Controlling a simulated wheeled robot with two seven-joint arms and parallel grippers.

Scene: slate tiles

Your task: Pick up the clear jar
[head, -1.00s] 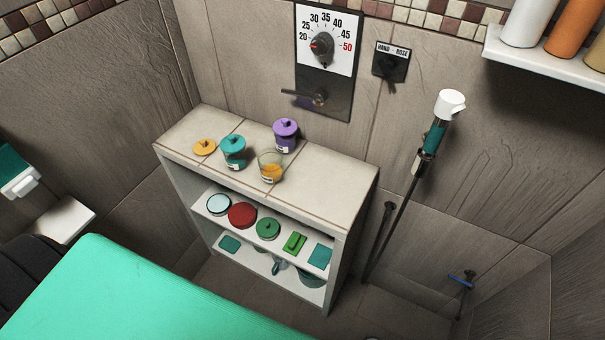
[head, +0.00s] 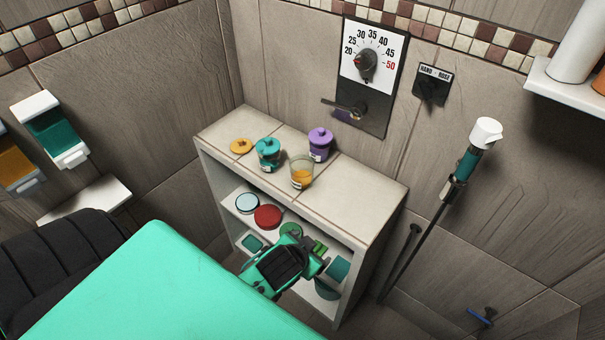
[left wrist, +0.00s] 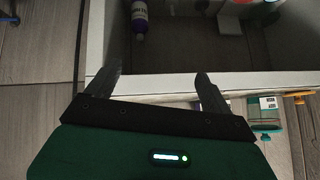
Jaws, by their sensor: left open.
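The clear jar (head: 301,175) is an open glass jar with orange contents in its lower part and a white label. It stands upright on top of the tiled shelf unit (head: 365,205), in front of a purple lidded jar (head: 320,146) and right of a teal lidded jar (head: 267,152). My left gripper (head: 312,257) is in front of the lower shelves, below the clear jar and apart from it. In the left wrist view its two fingers (left wrist: 158,85) are spread with nothing between them. I cannot make out the clear jar there. My right gripper is not in view.
An orange lid (head: 241,146) lies left of the teal jar. Lower shelves hold a red round item (head: 268,216), a pale round dish (head: 247,203) and others. A hose wand (head: 468,165) stands right. The unit's top right end is clear.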

